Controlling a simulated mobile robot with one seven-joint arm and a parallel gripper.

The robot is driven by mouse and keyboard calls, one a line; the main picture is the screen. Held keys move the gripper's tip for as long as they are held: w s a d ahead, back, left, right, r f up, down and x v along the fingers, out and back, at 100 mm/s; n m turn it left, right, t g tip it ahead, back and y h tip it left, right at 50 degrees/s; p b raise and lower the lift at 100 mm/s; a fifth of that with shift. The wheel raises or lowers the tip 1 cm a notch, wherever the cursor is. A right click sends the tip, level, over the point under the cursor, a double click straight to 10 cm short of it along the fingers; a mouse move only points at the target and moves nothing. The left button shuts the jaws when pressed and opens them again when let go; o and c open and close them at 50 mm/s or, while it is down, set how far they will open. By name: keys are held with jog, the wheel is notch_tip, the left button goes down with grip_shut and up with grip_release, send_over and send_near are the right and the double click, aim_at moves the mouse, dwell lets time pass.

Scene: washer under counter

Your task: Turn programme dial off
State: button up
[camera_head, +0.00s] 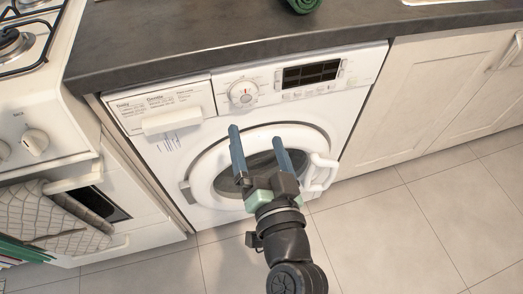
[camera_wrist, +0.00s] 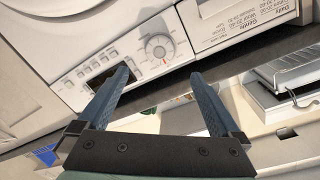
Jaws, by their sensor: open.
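The programme dial (camera_head: 243,93) is a round white knob on the washer's control panel, left of the dark display (camera_head: 311,73). In the wrist view the dial (camera_wrist: 158,47) shows beyond my fingertips, with a small red mark near its centre. The white washer (camera_head: 352,97) stands under the counter with its round door closed. My gripper (camera_head: 257,134) is open and empty, its two blue fingers apart. In the head view it appears in front of the door, below the dial. In the wrist view my gripper (camera_wrist: 163,77) is apart from the dial.
A dark countertop (camera_head: 200,48) overhangs the panel. The detergent drawer (camera_head: 160,105) is left of the dial, and the door handle (camera_head: 321,172) sticks out at right. A stove (camera_head: 30,110) with knobs stands at left. The tiled floor (camera_head: 420,225) is clear at right.

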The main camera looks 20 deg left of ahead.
jog(key=shift+v, duration=1.15)
jog(key=w+d+r+n+t, duration=0.1)
jog(key=w+r+t, duration=0.3)
jog(key=r, duration=1)
jog(key=s+d+r+t+h, duration=0.2)
jog(key=d+r+t+h, duration=0.1)
jog(key=r, duration=0.7)
jog(key=s+d+r+t+h, duration=0.2)
jog(key=d+r+t+h, duration=0.1)
jog(key=r, duration=0.8)
jog(key=s+d+r+t+h, duration=0.2)
jog(key=r+t+h, duration=0.1)
jog(key=r, duration=0.7)
notch_tip(320, 180, up, 28)
jog(key=p, duration=2.9)
jog(key=shift+w+g, duration=0.25)
jog(key=shift+g, duration=0.05)
jog(key=shift+r, duration=0.15)
